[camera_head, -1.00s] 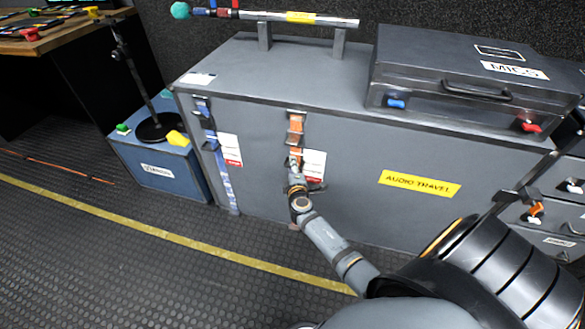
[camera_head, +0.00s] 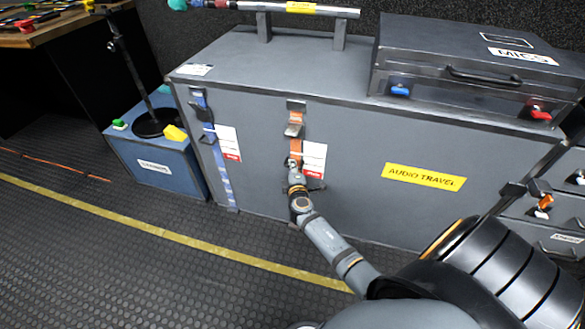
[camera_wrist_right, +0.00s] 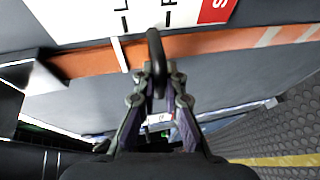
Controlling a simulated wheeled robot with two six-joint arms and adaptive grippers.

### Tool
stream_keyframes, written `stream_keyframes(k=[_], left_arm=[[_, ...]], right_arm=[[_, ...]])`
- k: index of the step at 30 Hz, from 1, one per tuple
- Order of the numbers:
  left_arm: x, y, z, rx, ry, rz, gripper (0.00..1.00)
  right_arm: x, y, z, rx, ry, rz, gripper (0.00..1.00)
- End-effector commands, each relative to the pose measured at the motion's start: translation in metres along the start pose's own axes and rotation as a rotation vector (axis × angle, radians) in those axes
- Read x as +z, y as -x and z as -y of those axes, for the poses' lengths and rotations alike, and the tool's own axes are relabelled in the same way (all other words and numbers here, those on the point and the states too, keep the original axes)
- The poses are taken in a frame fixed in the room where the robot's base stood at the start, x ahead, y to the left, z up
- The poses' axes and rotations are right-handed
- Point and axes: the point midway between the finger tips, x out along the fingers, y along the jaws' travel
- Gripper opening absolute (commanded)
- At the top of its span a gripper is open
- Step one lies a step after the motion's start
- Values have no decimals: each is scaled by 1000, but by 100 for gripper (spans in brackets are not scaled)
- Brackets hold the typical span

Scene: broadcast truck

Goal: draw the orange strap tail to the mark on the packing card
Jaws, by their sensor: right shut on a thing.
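The orange strap (camera_head: 296,147) hangs down the front of the large grey case from a metal buckle (camera_head: 294,129). The packing card (camera_head: 314,155), white with a red patch, is just right of it. My right gripper (camera_head: 293,170) is below the buckle, level with the card's lower part. In the right wrist view, my right gripper (camera_wrist_right: 158,82) is shut on a dark ring (camera_wrist_right: 155,55) at the orange strap (camera_wrist_right: 205,42). A thin white bar (camera_wrist_right: 119,54) lies across the strap beside the ring. The card (camera_wrist_right: 85,15) borders the strap. My left gripper is out of view.
A blue strap (camera_head: 222,175) with its own card (camera_head: 228,143) is to the left. The case (camera_head: 345,205) carries a yellow label (camera_head: 424,177) and a MICS case (camera_head: 440,45). A blue box (camera_head: 150,170) stands left. Open floor (camera_head: 90,265) lies in front.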

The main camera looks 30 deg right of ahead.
Motion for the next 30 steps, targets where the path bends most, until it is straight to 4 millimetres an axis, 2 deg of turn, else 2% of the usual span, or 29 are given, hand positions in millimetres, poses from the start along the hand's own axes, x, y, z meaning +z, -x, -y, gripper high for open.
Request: stream_keyframes(k=[1, 11, 12, 17, 26, 30], left_arm=[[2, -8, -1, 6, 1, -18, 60], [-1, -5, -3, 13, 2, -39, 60], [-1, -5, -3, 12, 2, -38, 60], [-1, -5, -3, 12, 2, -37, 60], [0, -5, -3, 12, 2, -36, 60], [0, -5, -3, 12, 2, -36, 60]], right_arm=[[2, 0, 15, -10, 0, 0, 0], [2, 1, 15, -14, 0, 1, 0], [2, 1, 15, -15, 0, 1, 13], [2, 0, 14, -13, 1, 1, 34], [2, 2, 12, -8, 0, 1, 34], [1, 20, 12, -9, -1, 1, 34]])
